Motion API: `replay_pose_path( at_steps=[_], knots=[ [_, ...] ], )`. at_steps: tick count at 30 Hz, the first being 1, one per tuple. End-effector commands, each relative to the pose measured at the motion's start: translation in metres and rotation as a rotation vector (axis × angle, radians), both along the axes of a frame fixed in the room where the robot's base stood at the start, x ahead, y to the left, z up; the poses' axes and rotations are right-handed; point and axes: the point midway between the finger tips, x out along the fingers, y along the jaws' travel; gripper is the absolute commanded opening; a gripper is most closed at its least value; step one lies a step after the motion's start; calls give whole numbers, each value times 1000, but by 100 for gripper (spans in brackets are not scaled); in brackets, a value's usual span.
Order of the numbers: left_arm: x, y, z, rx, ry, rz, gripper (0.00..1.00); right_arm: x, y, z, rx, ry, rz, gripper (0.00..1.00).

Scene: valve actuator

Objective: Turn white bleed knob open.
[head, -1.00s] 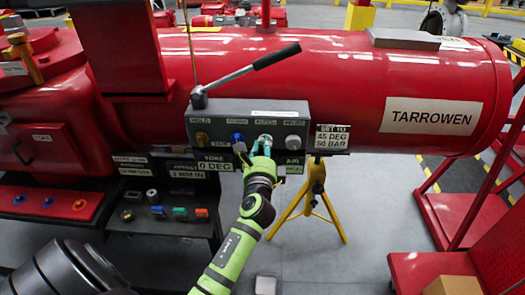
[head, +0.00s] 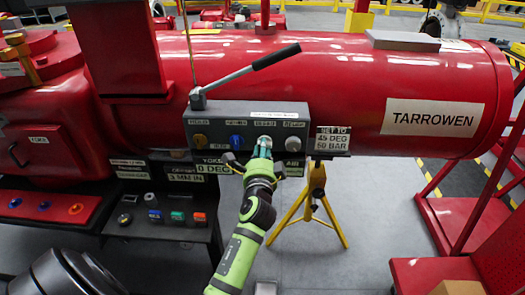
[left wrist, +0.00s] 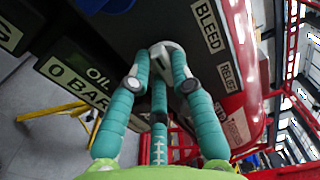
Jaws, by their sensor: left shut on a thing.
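The white bleed knob (left wrist: 166,48) sits on the grey control panel, with the BLEED label (left wrist: 210,28) beside it in the left wrist view. In the head view the knob (head: 265,140) shows just above my left fingertips, third from the left in the row. My left gripper (head: 262,150) reaches up to the panel from below. In the left wrist view its teal fingers (left wrist: 163,62) are closed around the knob. The fingers hide part of the knob. My right gripper is not in view.
A brass knob (head: 200,140), a blue knob (head: 237,141) and a grey-white knob (head: 292,142) share the panel (head: 215,122). A lever with a black grip (head: 276,56) rises above it. A yellow stand (head: 312,205) is below right. A button shelf (head: 165,228) is lower left.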

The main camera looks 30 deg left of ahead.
Motion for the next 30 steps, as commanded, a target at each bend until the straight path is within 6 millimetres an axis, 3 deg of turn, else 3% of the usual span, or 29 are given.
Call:
replay_pose_path(
  at_steps=[7,8,9,10,21,30],
  knots=[
    [0,0,-1,-1,2,0,0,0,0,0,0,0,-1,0],
    [0,0,-1,-1,2,0,26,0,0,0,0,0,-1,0],
    [0,0,-1,-1,2,0,42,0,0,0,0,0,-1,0],
    [0,0,-1,-1,2,0,46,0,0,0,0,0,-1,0],
    [-3,-2,-1,-1,1,-1,46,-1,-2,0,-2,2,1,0],
    [-43,-26,-1,-3,3,-1,46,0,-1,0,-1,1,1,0]
  ],
)
